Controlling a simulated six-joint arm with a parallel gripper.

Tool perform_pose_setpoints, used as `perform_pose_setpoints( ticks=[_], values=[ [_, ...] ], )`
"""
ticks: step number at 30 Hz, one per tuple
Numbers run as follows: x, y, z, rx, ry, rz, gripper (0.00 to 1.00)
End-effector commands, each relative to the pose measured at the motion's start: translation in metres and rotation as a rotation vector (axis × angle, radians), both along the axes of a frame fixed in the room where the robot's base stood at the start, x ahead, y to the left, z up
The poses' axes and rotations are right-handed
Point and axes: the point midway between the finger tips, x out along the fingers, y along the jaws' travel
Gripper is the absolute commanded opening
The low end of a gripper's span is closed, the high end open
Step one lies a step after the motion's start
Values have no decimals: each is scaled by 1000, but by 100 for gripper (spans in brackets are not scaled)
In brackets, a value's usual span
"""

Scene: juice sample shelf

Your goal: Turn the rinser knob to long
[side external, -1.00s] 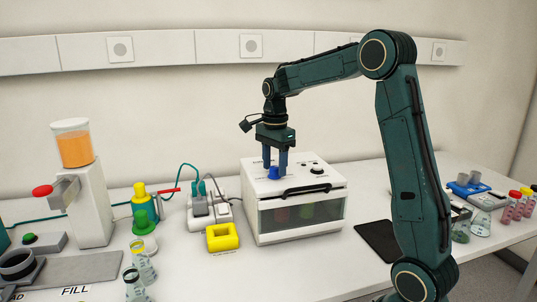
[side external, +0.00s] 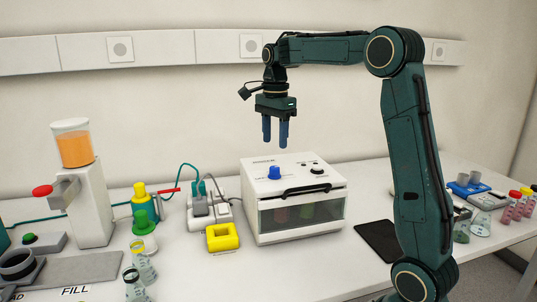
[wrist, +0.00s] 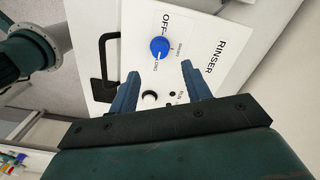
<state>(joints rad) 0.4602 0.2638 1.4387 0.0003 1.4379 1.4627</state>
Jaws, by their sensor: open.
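The white rinser box (side external: 297,223) stands on the table, with its dark-windowed front and black handle facing the camera. Its blue knob (side external: 274,172) is on the top panel, at the front left.
A yellow block (side external: 222,237) and a power strip stand to the left. A black tablet (side external: 378,241) lies to the right. The air above the box is clear.

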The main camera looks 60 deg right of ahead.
Motion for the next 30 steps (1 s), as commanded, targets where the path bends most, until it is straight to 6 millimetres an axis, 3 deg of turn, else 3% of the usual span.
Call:
perform_pose_setpoints(
  ticks=[6, 12, 30],
  values=[
    [0, 0, 31, -1, -3, 0, 48],
    [0, 0, 49, -1, -2, 0, 48],
    [0, 1, 58, -1, -2, 4, 48]
  ],
)
